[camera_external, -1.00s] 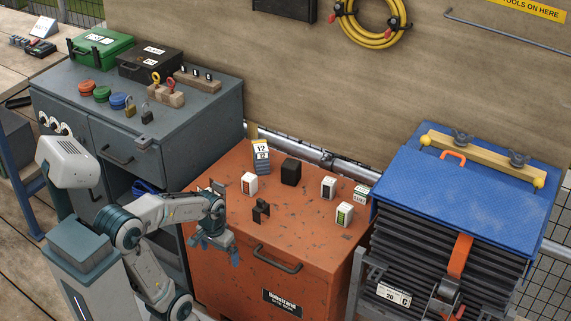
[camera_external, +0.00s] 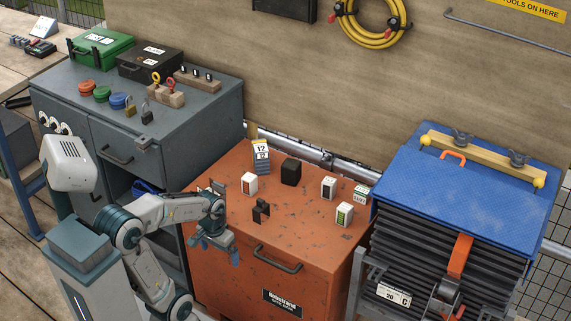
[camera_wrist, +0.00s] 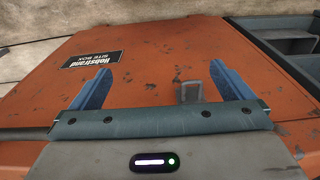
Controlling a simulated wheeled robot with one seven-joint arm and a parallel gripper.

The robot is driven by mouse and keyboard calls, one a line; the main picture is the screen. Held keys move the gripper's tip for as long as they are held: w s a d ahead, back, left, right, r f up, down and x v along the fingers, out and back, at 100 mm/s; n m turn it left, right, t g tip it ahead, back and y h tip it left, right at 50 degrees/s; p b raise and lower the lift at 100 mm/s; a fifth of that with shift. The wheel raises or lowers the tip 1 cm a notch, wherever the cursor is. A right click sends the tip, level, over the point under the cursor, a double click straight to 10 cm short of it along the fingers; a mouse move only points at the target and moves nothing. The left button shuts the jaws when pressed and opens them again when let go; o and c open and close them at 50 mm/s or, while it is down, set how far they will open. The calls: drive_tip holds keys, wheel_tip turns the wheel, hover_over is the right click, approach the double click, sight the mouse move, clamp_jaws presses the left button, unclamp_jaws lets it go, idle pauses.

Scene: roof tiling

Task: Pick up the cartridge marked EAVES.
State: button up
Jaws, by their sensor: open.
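Several small block-shaped cartridges stand on the orange site box (camera_external: 215,183). My gripper (camera_external: 217,250) is open and empty, at the front left of the box, apart from the cartridges. In the wrist view, its two blue fingers (camera_wrist: 160,68) are spread in front of the box's orange front, and no cartridge shows.
A dark bracket (camera_external: 261,211) stands near the box's front edge, and a calendar block (camera_external: 261,157) at its back. A handle (camera_external: 277,260) sticks out of the front. A grey cabinet (camera_external: 190,118) is left, a blue-topped rack (camera_external: 400,175) right. Box-top's front right is clear.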

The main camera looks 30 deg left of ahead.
drive_tip(key=c, duration=0.8)
drive_tip(key=shift+c, duration=0.2)
wheel_tip(320, 180, up, 23)
drive_tip(key=n+g+p, duration=0.1)
drive_tip(key=n+p, duration=1.6)
drive_tip(key=p, duration=1.2)
hover_over(344, 206)
drive_tip(key=f, duration=0.3)
drive_tip(key=f+b, duration=0.1)
drive_tip(key=f, duration=0.4)
drive_tip(key=shift+s+d+f+b, duration=0.15)
drive_tip(key=shift+s+f+b, duration=0.15)
drive_tip(key=shift+s+b, duration=0.1)
drive_tip(key=shift+w+f+b, duration=0.2)
drive_tip(key=shift+f+b, duration=0.05)
drive_tip(key=shift+f, duration=1.05)
drive_tip(key=shift+w+f+b, duration=0.15)
drive_tip(key=shift+f+b, duration=0.05)
drive_tip(key=shift+f, duration=1.05)
